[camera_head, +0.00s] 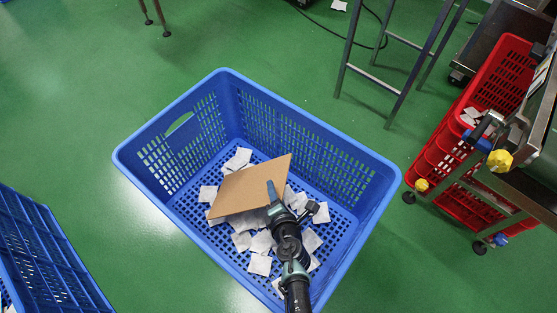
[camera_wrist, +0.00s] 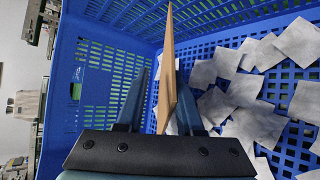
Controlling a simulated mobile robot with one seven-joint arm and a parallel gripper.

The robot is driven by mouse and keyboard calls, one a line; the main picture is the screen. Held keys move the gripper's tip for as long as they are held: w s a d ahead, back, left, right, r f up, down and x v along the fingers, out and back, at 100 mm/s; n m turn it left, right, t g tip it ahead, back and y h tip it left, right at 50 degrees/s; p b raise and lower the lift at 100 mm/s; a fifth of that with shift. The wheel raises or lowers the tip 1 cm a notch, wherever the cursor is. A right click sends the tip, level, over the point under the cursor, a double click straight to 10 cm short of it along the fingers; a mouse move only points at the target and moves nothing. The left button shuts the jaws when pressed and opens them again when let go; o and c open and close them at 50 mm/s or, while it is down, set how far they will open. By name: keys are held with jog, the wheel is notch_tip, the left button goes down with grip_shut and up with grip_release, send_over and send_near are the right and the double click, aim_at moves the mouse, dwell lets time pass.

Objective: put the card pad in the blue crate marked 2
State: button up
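The blue crate (camera_head: 330,140) stands on the floor in mid-picture in the head view, and its wall (camera_wrist: 95,75) fills much of the wrist view. No number can be read on it. The brown card pad (camera_head: 245,188) is inside the crate, tilted, above or against white teabags. In the wrist view the card pad (camera_wrist: 168,50) shows edge-on between my two fingers, nearer the right one. My gripper (camera_wrist: 160,95) reaches down into the crate with its fingers spread, with a gap visible on the left of the card. Whether the card touches a finger or rests on the teabags is unclear.
Several white teabags (camera_head: 260,265) lie on the crate floor. Another blue crate (camera_head: 45,250) is at the lower left. Red crates (camera_head: 500,75) stand by a metal machine at the right. A metal stand (camera_head: 345,65) is behind.

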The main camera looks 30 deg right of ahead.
jog(key=p+v, duration=0.2)
jog(key=v, duration=0.4)
dwell(0.4)
